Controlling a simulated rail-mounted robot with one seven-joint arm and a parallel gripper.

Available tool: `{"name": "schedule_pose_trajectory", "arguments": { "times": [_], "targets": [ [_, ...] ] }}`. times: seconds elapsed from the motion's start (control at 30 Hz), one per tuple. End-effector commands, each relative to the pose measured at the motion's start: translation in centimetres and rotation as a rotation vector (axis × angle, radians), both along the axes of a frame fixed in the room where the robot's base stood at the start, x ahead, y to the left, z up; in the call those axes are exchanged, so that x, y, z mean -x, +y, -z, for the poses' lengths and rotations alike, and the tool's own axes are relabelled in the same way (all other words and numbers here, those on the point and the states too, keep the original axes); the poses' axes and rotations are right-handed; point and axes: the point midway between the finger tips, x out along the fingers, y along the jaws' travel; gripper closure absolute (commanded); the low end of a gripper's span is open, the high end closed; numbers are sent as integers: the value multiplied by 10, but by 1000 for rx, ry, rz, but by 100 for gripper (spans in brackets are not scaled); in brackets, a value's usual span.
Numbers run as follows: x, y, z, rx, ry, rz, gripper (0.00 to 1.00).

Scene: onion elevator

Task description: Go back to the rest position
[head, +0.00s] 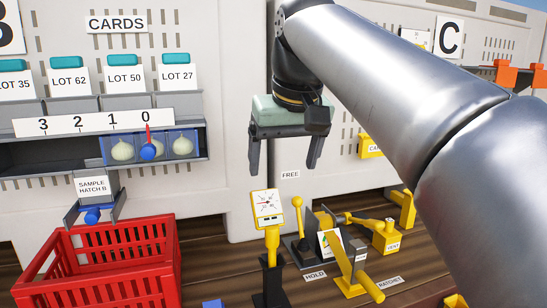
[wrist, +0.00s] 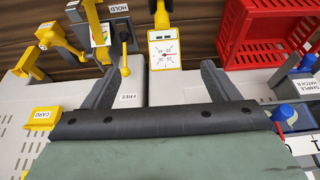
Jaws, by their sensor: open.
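My gripper (head: 284,160) is open and empty, hanging in the air in front of the grey wall panels in the head view. Its two dark fingers point down and stand well apart. In the wrist view my gripper (wrist: 158,85) also shows with nothing between its fingers. A yellow dial gauge (head: 267,205) stands below it, apart from the fingers; the gauge also shows in the wrist view (wrist: 164,48). My arm comes in from the right and hides part of the panel behind it.
A red crate (head: 75,258) stands at lower left, under the sample hatch (head: 95,205). A shelf with several onions (head: 122,150) and a 3-to-0 scale (head: 85,123) is above. Yellow levers (head: 299,215) and a ratchet handle (head: 368,287) stand at lower right.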

Motion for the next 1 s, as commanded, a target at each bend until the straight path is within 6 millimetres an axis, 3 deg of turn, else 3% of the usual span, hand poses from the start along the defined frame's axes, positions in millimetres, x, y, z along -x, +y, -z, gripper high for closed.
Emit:
{"name": "schedule_pose_trajectory", "arguments": {
  "times": [0.17, 0.27, 0.37, 0.5, 0.6, 0.7, 0.8, 1.0],
  "targets": [
    [8, -27, 75, 21, 74, 56, 19],
    [24, -47, 134, 30, 123, 97, 19],
    [51, -68, 198, 38, 179, 139, 19],
    [102, -93, 283, 43, 250, 194, 19],
    [137, -104, 327, 44, 288, 223, 19],
    [164, -110, 357, 45, 315, 242, 19],
    [179, -113, 373, 44, 330, 252, 19],
    [184, -114, 378, 44, 335, 255, 19]
  ]
}}
